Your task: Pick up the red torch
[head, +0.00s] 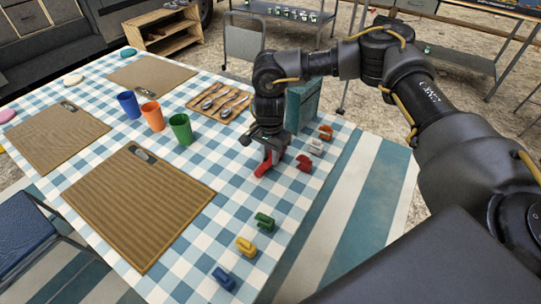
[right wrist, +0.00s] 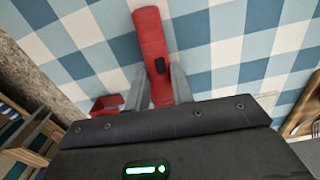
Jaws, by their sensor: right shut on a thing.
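The red torch (head: 264,167) is at my right gripper (head: 272,156), above the right part of the checked table in the head view. In the right wrist view the torch (right wrist: 152,48) is a long red body with a small black switch. The fingers of my right gripper (right wrist: 157,88) are shut on its near part, one on each side. The torch's near end is hidden behind the gripper body. Whether the torch touches the cloth is hard to tell. My left gripper is not in view.
Red clamp-like items (head: 304,163) lie right of the gripper, near white and orange ones. A teal box (head: 302,104) stands behind. Green, yellow and blue pieces (head: 264,221) lie at the near edge. Cups (head: 180,129) and a cutlery tray (head: 219,103) stand left.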

